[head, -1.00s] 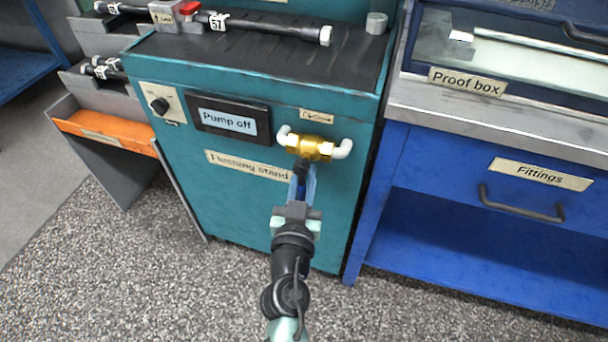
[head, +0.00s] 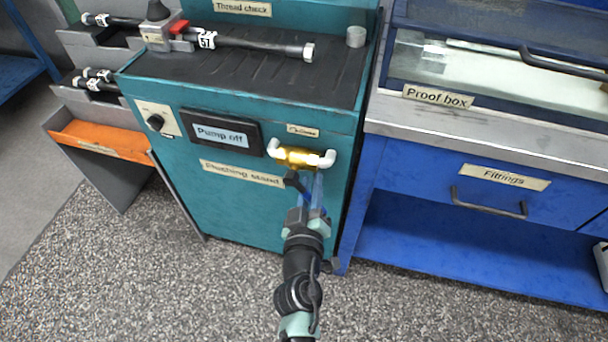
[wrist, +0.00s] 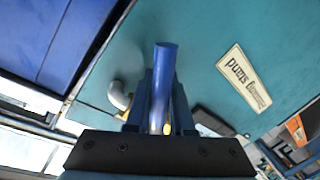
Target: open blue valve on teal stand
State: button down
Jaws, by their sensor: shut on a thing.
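The teal stand (head: 235,225) is labelled "Flushing stand", and its display reads "Pump off". A brass valve (head: 298,157) with white elbow fittings on both sides is mounted on its front, at the upper right. The valve's blue handle (wrist: 164,85) sticks out between my fingers in the wrist view. In the head view the handle (head: 306,198) hangs below the brass body, largely hidden by my gripper. My gripper (head: 305,190) is shut on the handle, just below the valve.
A dark knob (head: 156,122) is at the stand's upper left. A hose (head: 255,45) lies on top of the stand. The blue bench (head: 415,180) with the proof box (head: 500,65) stands close at the right. Speckled floor in front is clear.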

jog(key=shift+s+d+r+n+g+h+p, duration=0.2)
jog(key=shift+d+r+n+p, duration=0.3)
jog(key=shift+n+p, duration=0.45)
jog(key=shift+s+d+r+n+g+h+p, duration=0.15)
jog(key=shift+d+r+n+p, duration=0.3)
jog(key=shift+n+p, duration=0.5)
jog(key=shift+n, duration=0.3)
jog(key=c, duration=0.8)
grip_release()
